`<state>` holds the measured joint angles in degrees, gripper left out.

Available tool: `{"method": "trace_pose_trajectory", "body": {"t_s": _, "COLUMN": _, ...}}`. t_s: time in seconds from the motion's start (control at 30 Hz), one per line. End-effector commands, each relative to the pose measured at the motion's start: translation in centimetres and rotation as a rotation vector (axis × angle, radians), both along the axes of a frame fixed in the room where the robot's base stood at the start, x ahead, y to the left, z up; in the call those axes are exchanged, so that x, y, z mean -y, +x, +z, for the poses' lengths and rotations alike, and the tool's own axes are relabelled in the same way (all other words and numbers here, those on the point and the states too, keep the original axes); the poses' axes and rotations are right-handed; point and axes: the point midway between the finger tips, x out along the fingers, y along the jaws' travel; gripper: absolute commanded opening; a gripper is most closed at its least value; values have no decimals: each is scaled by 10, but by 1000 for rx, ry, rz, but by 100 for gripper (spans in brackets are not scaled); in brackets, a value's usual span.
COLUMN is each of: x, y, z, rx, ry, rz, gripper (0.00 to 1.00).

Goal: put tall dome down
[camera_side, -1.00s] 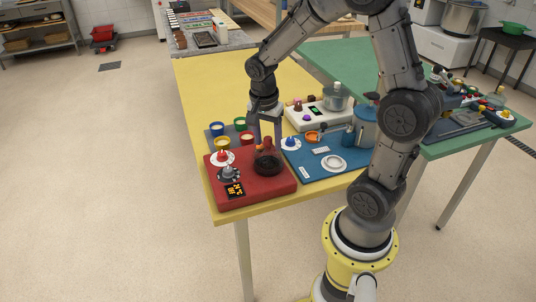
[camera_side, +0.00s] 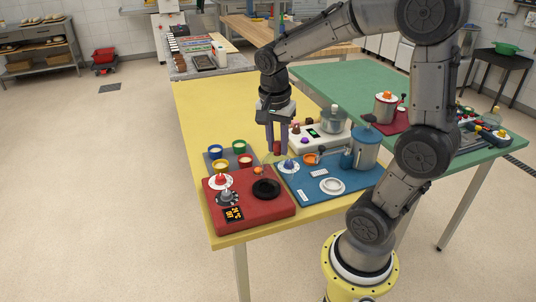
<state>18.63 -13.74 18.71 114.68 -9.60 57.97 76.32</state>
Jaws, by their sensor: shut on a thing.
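My gripper (camera_side: 277,149) points down with its fingers shut around a dark red knob. A faint, see-through dome (camera_side: 269,158) shows below it, its outline hard to make out. The dome is just behind the red unit (camera_side: 225,232), near the left edge of the blue mat (camera_side: 349,186). I cannot tell whether its rim touches the yellow table (camera_side: 205,105). A black round plate (camera_side: 266,189) lies uncovered on the red unit.
Several coloured cups, one a yellow cup (camera_side: 221,167), stand left of my gripper. A white appliance (camera_side: 312,145) with a metal pot is close on the right. The table's far left is clear.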

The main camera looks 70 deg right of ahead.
Motion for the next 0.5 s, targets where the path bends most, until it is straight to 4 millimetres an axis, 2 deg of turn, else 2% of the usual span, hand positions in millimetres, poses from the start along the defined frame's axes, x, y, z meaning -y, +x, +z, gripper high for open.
{"method": "trace_pose_trajectory", "body": {"t_s": 0.03, "x": -4, "y": -8, "z": 14, "rx": 10, "ry": -3, "rz": 1, "gripper": 0}}
{"method": "trace_pose_trajectory", "body": {"t_s": 0.3, "x": -29, "y": -61, "z": 36, "rx": 5, "ry": -2, "rz": 3, "gripper": 0}}
{"method": "trace_pose_trajectory", "body": {"t_s": 0.5, "x": -38, "y": -82, "z": 46, "rx": 3, "ry": -1, "rz": 3, "gripper": 0}}
